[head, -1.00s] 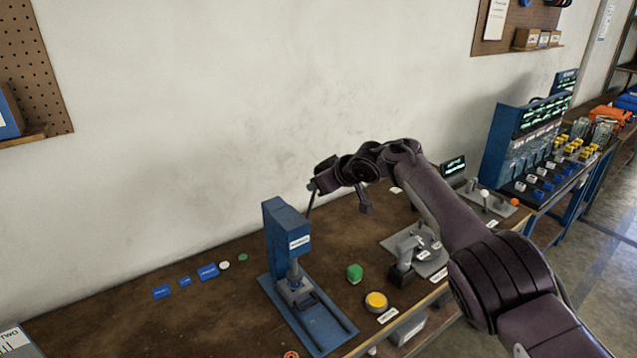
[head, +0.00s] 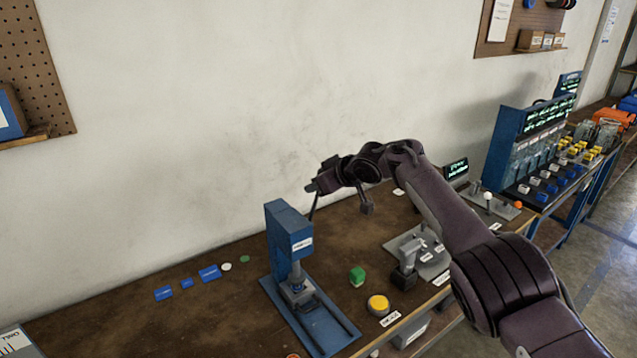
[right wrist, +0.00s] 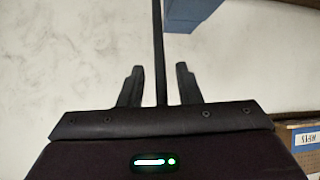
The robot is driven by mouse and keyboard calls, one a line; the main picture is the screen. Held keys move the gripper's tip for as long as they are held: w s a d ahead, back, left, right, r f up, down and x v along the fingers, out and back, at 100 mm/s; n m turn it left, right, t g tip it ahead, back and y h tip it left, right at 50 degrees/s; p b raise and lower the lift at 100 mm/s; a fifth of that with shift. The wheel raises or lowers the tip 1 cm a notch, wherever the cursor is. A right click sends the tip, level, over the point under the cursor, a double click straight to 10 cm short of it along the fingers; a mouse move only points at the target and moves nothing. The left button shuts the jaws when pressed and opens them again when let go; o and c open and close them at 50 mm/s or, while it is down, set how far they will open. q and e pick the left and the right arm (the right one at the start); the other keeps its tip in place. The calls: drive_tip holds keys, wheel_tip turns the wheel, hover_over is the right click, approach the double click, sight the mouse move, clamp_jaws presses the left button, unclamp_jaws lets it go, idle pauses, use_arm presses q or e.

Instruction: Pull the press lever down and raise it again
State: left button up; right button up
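The blue press (head: 287,230) stands on its blue base plate on the brown workbench. Its lever (head: 313,207), a thin dark rod, rises steeply from behind the press head toward my right gripper (head: 315,188). In the right wrist view the lever (right wrist: 160,50) runs between the two dark fingers of my right gripper (right wrist: 159,85). The fingers are apart, with a visible gap on each side of the rod. A blue part of the press (right wrist: 262,3) shows at the top right of that view. The lever's lower joint is hidden behind the press head. My left gripper is out of view.
The wall (head: 200,120) rises behind the bench.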

drive_tip(key=shift+d, duration=0.1)
drive_tip(key=shift+b+v, duration=1.2)
drive_tip(key=shift+v, duration=0.05)
drive_tip(key=b+v, duration=0.2)
drive_tip(key=v, duration=0.3)
drive_tip(key=shift+s+d+r, duration=0.1)
